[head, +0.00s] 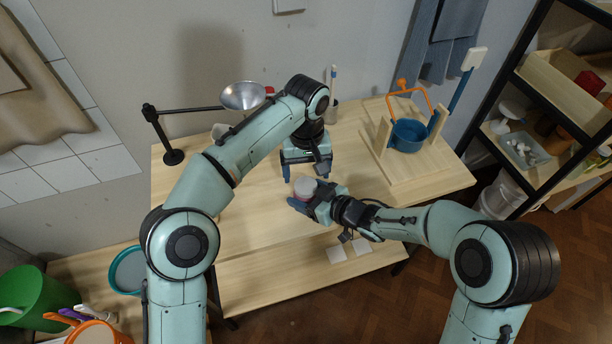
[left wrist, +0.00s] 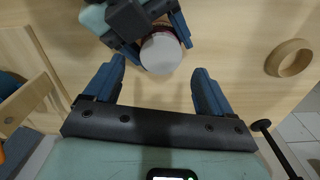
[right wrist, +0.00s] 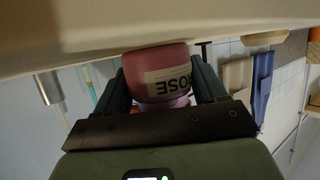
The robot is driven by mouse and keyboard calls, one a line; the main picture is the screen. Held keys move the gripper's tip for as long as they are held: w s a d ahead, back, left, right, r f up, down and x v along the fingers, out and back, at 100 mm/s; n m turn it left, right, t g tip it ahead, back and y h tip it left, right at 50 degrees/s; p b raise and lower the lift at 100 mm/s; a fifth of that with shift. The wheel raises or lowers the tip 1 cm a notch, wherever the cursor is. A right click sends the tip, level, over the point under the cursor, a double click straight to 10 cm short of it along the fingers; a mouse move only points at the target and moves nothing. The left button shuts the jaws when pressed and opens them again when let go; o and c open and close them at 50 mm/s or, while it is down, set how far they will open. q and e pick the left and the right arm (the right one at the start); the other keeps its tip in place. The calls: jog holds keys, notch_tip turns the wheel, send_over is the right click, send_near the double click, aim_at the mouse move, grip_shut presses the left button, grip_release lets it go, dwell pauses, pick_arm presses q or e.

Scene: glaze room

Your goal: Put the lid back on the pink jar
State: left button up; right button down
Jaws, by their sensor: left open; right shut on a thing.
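The pink jar (head: 303,196) is upright over the front middle of the table. My right gripper (head: 308,201) is shut around its side. In the right wrist view the jar (right wrist: 158,62) appears upside down, with a pale label reading ROSE between the fingers. A pale round top (left wrist: 161,53) shows on the jar in the left wrist view; I cannot tell whether it is a seated lid or the jar's contents. My left gripper (head: 306,176) is open and empty, pointing down just behind the jar. Its fingers (left wrist: 160,88) are spread apart, with the jar beyond them.
A wooden ring (left wrist: 290,58) lies on the table. A wooden stand with a blue pot (head: 408,136) is at the back right. A black stand with a metal funnel (head: 243,96) is at the back left.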

aim_at(306, 185)
pick_arm(q)
jog(key=shift+r, duration=0.15)
jog(key=shift+c, duration=0.4)
jog(key=shift+r+n, duration=0.5)
jog(key=shift+n, duration=0.4)
notch_tip(306, 185, up, 2)
jog(key=n, duration=0.4)
jog(key=shift+r+n, duration=0.25)
jog(key=shift+n, duration=0.15)
jog(key=shift+f, duration=4.05)
jog(key=c, duration=1.1)
jog(key=m, duration=0.6)
jog(key=shift+m, duration=0.3)
